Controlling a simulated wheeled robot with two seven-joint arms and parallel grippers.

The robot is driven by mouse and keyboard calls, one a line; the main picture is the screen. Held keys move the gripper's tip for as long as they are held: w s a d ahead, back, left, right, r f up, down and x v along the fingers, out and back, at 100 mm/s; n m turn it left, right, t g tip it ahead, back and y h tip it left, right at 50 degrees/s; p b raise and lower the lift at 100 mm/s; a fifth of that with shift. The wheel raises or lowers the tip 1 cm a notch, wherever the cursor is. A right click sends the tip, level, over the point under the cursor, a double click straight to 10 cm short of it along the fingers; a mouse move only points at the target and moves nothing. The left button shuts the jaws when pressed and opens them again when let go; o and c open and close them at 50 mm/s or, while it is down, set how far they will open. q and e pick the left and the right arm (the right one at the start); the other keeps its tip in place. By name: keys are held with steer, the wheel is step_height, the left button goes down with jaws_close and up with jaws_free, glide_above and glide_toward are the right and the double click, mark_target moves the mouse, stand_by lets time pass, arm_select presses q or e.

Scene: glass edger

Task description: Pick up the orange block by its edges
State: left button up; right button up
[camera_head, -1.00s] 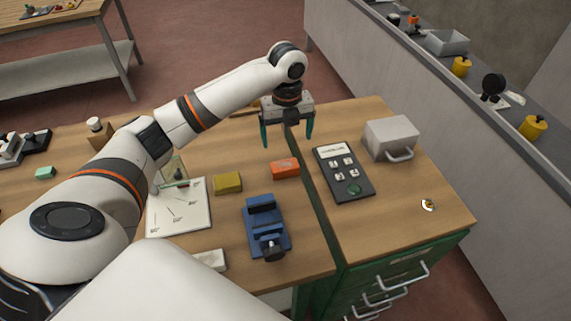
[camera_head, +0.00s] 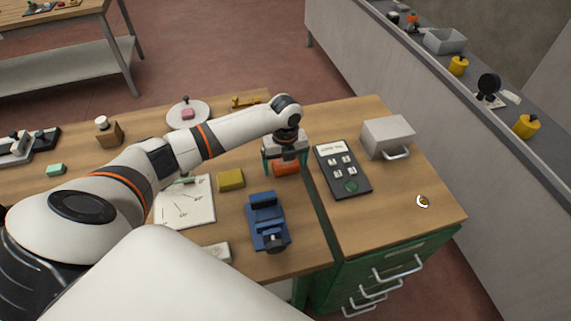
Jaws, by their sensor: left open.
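The orange block (camera_head: 286,169) lies on the wooden bench, just left of the gap between the bench and the green cabinet. My left gripper (camera_head: 286,166) is over it, pointing down and open, with its dark green fingers low around the block's left and right ends. The gripper body hides the block's back part. I cannot tell whether the fingers touch the block. My right gripper is not in view.
A yellow block (camera_head: 231,180) lies left of the orange block. A blue vise (camera_head: 268,222) stands in front. A dark keypad panel (camera_head: 342,170) and a grey box with a handle (camera_head: 387,137) are to the right. A white marked sheet (camera_head: 186,205) lies left.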

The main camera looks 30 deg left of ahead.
arm_select(q)
steer(key=shift+c, duration=0.7)
steer(key=c, duration=0.9)
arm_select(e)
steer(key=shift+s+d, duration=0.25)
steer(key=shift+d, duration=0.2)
arm_select(q)
steer(key=shift+r, duration=0.1)
